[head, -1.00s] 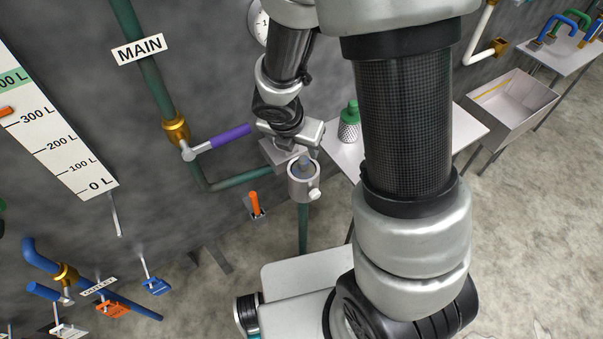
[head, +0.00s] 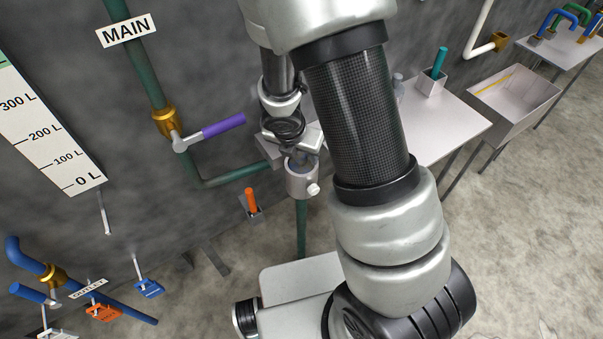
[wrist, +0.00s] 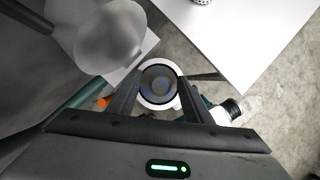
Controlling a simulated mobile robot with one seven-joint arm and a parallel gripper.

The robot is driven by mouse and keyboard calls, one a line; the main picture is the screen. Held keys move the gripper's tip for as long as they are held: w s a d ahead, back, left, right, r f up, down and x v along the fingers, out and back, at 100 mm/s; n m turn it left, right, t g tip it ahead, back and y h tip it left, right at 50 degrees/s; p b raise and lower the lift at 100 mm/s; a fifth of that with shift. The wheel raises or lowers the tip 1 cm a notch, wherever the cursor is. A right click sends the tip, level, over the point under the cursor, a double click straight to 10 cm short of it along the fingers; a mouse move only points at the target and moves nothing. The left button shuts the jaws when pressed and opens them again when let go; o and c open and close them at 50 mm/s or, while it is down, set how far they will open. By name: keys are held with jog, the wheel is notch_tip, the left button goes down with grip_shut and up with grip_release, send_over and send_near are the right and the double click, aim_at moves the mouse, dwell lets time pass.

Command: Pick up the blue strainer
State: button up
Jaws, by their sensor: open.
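A bluish piece, which looks like the blue strainer (head: 298,163), sits inside the open top of a grey cylindrical housing (head: 301,183) on the pipe. In the wrist view the strainer (wrist: 159,84) shows as a dark bluish round inside the housing's pale rim (wrist: 146,98). My gripper (wrist: 158,80) is open, its two fingers on either side of the round opening in that view. In the head view my gripper (head: 293,154) is just above the housing, partly covered by my wrist. I cannot tell whether the fingers touch the strainer.
A purple-handled valve lever (head: 222,126) stands out left of the housing. An orange handle (head: 251,200) is below left. A white table (head: 450,120) is to the right, with a teal-handled item (head: 440,62). A sink (head: 515,100) stands beyond.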

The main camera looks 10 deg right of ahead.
grip_shut()
jog(key=shift+r, duration=0.1)
